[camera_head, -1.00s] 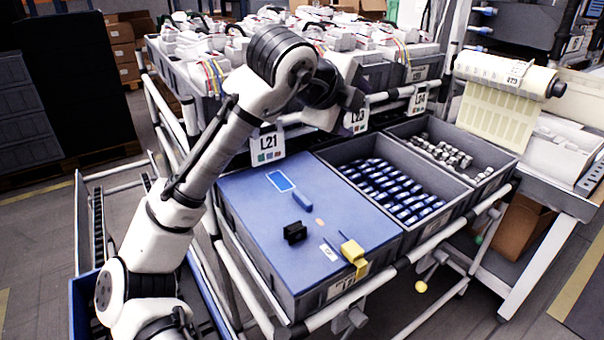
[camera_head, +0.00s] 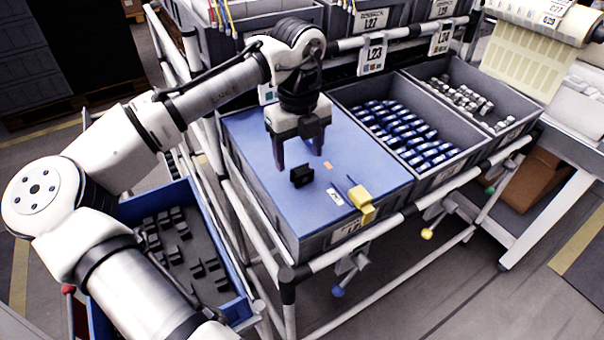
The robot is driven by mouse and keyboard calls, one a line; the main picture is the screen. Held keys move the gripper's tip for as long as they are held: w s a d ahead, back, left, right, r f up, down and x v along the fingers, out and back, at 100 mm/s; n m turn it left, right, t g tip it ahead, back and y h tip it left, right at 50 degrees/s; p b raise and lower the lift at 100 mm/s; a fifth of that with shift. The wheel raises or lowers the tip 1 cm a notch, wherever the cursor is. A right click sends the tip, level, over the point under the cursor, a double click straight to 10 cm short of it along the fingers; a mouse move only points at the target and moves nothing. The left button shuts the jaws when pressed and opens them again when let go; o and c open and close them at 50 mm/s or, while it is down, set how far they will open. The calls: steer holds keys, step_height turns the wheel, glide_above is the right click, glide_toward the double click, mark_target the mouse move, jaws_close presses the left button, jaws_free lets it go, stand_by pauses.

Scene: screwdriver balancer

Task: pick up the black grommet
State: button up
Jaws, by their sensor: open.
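The black grommet (camera_head: 302,176) is a small dark block lying on the blue top (camera_head: 255,205) of the left bin on the rack. My gripper (camera_head: 299,160) points down over the blue top, close behind and above the grommet. Its two fingers are apart and nothing is seen between them. From this view I cannot tell the exact height of the fingertips above the surface.
A yellow block (camera_head: 361,199) stands at the front edge of the blue top. To the right are a bin of blue parts (camera_head: 420,170) and a bin of metal parts (camera_head: 512,123). A blue crate (camera_head: 243,308) of black parts stands at lower left.

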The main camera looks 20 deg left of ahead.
mark_target(302, 169)
steer(key=shift+w+d+f, duration=0.1)
steer(key=shift+f, duration=1.25)
steer(key=shift+w+d+f, duration=0.1)
steer(key=shift+f, duration=1.2)
steer(key=c, duration=1)
steer(key=shift+c, duration=0.2)
steer(key=shift+r, duration=0.1)
